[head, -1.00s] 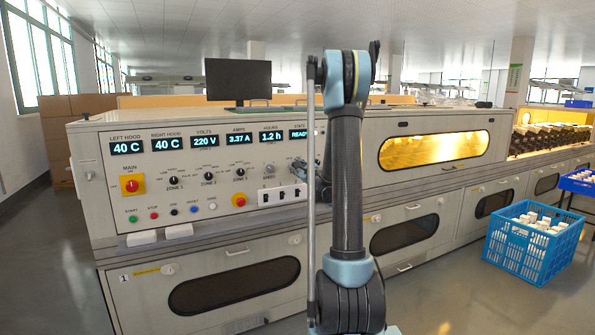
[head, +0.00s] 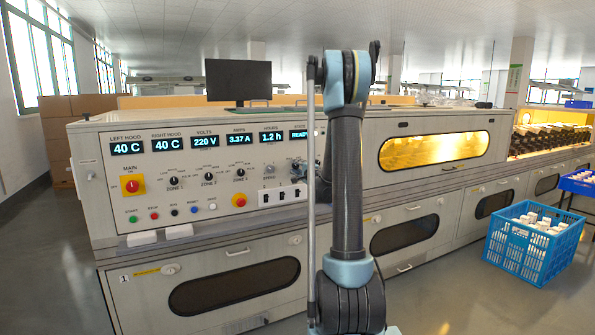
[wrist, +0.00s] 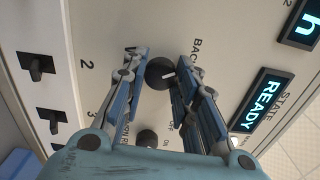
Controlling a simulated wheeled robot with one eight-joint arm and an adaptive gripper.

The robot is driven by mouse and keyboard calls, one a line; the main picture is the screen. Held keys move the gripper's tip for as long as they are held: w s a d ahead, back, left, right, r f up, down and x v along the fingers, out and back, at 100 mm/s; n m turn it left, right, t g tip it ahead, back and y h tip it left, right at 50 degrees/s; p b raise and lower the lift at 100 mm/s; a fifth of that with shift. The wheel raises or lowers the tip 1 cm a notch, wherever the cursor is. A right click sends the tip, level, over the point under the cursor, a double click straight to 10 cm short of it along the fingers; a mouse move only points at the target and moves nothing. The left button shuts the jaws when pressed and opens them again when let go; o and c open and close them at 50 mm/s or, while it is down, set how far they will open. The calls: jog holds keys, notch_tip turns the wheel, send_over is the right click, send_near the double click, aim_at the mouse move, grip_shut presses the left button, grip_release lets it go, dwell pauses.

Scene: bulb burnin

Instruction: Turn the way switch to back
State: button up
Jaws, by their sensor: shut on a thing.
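The way switch (wrist: 160,71) is a round black knob with a white pointer mark, on the light panel in the wrist view. The word BACK (wrist: 197,57) is printed to its right, partly covered by a finger. My gripper (wrist: 160,78) has one fingertip on each side of the knob and is shut on it. The white mark points right, between the fingers. In the head view my gripper (head: 299,171) is at the panel's right part, below the READY display, and hides the knob.
Another black knob (wrist: 147,138) with ON and OFF labels sits below, close to my fingers. Several black toggle switches (wrist: 38,66) stand to the left. The READY display (wrist: 256,100) is to the right. A blue crate (head: 533,243) stands on the floor at right.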

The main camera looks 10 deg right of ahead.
jog(key=shift+s+a+f+n, duration=0.1)
jog(key=shift+n, duration=0.3)
jog(key=o, duration=1.1)
jog(key=v, duration=1.1)
jog(key=shift+s, duration=0.3)
